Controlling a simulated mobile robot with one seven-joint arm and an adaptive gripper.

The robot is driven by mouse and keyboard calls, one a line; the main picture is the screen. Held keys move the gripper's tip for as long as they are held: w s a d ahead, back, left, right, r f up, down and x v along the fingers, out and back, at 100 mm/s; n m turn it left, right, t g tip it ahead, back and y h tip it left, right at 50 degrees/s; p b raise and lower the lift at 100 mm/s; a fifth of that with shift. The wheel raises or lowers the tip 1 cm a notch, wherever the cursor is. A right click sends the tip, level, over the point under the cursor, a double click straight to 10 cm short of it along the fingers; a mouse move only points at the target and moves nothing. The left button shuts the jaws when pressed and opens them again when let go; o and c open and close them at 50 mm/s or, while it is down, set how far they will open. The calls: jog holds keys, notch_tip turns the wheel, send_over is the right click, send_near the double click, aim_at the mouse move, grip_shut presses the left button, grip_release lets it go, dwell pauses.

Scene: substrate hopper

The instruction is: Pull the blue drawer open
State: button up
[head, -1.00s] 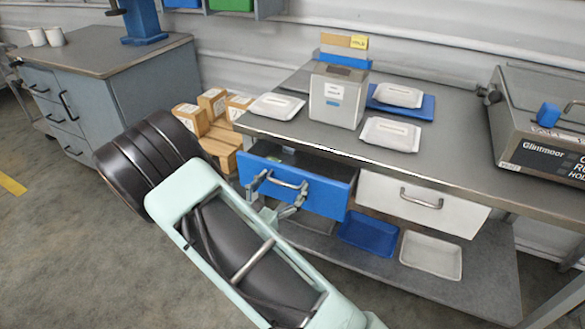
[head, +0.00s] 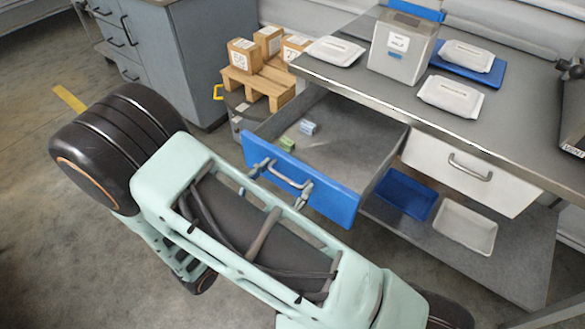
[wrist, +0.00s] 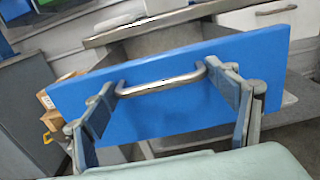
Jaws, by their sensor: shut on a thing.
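The blue drawer (head: 335,203) is pulled well out from under the workbench, and its grey inside shows in the head view. A green item and a blue-grey item (head: 308,127) lie in it. In the wrist view the blue front (wrist: 180,110) fills the middle, tilted, with a metal bar handle (wrist: 163,82) across it. My gripper (wrist: 165,95) has one finger at each end of the handle and is shut on it. In the head view my gripper (head: 280,181) is at the handle, partly hidden by my arm.
A white drawer (head: 465,172) beside it is closed. A blue tray (head: 406,194) and a white tray (head: 465,228) lie on the shelf below. Boxes on a wooden pallet (head: 250,85) stand to the left. White packs and a grey hopper (head: 402,50) stand on the workbench.

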jog(key=shift+s, duration=0.2)
jog(key=o, duration=1.4)
jog(key=v, duration=1.2)
jog(key=shift+d, duration=0.1)
